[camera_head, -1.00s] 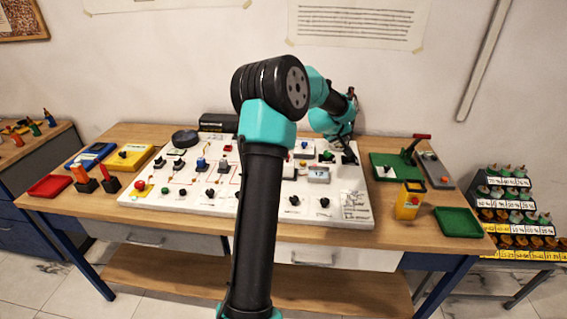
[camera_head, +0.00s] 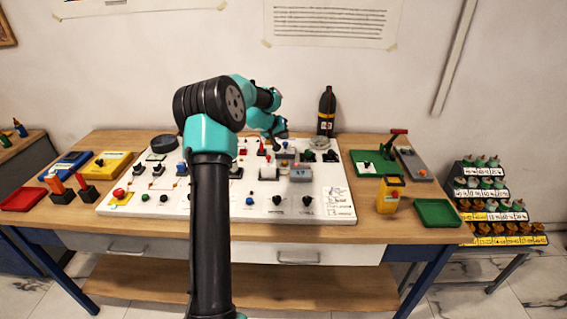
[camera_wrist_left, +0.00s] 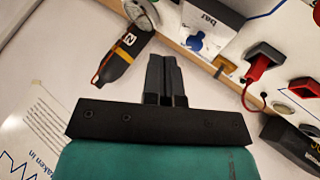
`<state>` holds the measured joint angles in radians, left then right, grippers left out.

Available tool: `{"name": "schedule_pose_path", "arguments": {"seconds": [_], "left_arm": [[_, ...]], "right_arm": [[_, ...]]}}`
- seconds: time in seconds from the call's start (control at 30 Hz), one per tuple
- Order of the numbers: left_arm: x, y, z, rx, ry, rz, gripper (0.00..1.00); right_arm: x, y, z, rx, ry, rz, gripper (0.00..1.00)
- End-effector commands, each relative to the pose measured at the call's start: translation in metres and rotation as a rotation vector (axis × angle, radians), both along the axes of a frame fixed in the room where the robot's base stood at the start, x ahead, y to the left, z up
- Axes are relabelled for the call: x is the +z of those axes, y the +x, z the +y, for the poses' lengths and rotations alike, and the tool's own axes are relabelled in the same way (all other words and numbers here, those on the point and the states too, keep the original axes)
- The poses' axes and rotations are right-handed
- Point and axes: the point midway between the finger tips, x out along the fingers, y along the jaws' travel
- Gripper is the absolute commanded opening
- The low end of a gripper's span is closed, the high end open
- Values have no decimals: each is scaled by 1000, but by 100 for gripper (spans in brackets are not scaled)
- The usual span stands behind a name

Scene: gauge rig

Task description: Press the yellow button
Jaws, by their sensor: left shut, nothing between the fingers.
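My left gripper (camera_head: 276,143) is small and partly hidden by its own arm in the head view, above the back right part of the white control panel (camera_head: 160,207). In the left wrist view its two dark fingers (camera_wrist_left: 164,75) are together with nothing between them. I cannot make out a separate yellow button on the panel for certain. A yellow box (camera_head: 107,164) with a dark top part lies left of the panel. My right gripper is not in view.
A dark bottle (camera_head: 326,111) stands behind the panel; it also shows in the left wrist view (camera_wrist_left: 117,62). A box with a blue knob (camera_wrist_left: 205,38) and a red plug (camera_wrist_left: 259,67) are near the fingers. A green tray (camera_head: 437,213) lies right.

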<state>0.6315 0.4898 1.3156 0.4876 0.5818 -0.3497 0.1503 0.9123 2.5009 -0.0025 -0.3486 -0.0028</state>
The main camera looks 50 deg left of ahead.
Motion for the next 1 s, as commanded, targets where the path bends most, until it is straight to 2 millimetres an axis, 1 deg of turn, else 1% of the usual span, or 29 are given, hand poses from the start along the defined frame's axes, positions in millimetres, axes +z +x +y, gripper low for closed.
{"name": "schedule_pose_path", "arguments": {"seconds": [0.27,0.73,0.83,1.0], "left_arm": [[-20,0,0,1,-1,1,0],[-73,0,0,2,-3,2,0],[-81,0,0,1,0,1,0],[-86,0,0,2,-1,1,0]], "right_arm": [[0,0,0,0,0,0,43],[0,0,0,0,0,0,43],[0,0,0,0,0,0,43],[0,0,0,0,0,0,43]]}}
